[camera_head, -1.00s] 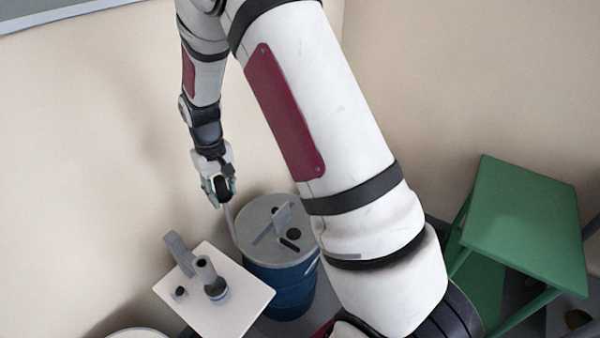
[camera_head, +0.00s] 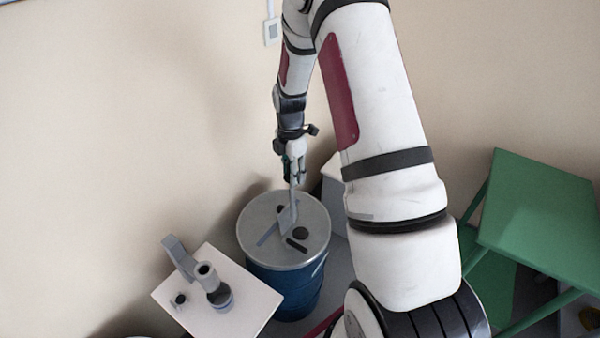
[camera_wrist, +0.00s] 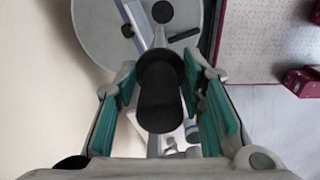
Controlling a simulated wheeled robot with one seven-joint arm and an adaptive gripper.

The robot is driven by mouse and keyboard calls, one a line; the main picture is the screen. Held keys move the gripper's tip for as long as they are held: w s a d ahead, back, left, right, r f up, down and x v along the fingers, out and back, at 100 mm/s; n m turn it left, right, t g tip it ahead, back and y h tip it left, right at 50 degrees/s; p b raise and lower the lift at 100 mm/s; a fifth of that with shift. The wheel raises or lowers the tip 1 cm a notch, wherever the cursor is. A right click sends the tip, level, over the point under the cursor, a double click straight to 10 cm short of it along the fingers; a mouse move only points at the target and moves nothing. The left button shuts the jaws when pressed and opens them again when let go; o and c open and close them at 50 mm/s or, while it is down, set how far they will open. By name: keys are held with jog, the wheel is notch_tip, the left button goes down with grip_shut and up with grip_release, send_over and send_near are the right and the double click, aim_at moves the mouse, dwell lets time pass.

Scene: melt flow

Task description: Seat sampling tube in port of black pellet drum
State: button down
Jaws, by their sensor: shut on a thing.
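My gripper (camera_head: 295,178) is over the blue drum (camera_head: 285,288), shut on the sampling tube. In the wrist view, the tube's black handle (camera_wrist: 160,92) lies between the teal finger pads. In the head view, a thin grey length of the tube (camera_head: 292,200) hangs below the fingers, over the lid. The drum's round grey lid (camera_head: 255,218) also shows in the wrist view (camera_wrist: 95,35). It carries a black round spot (camera_head: 300,233), a black bar (camera_head: 296,245) and grey flat pieces. I cannot tell which mark is the port, or whether the tube's tip touches the lid.
A white stand (camera_head: 240,320) at front left holds a grey cup-like fitting (camera_head: 212,280), an upright grey piece (camera_head: 180,257) and a small dark knob. A green table (camera_head: 540,215) stands at right. A wall rises behind the drum.

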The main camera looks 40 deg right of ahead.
jog(key=shift+s+d+f+n, duration=0.2)
jog(key=shift+d+f+n, duration=0.05)
jog(key=shift+d+n, duration=0.45)
jog(key=shift+s+d+f+n, duration=0.2)
jog(key=shift+d+n, duration=0.35)
jog(key=shift+n, duration=0.25)
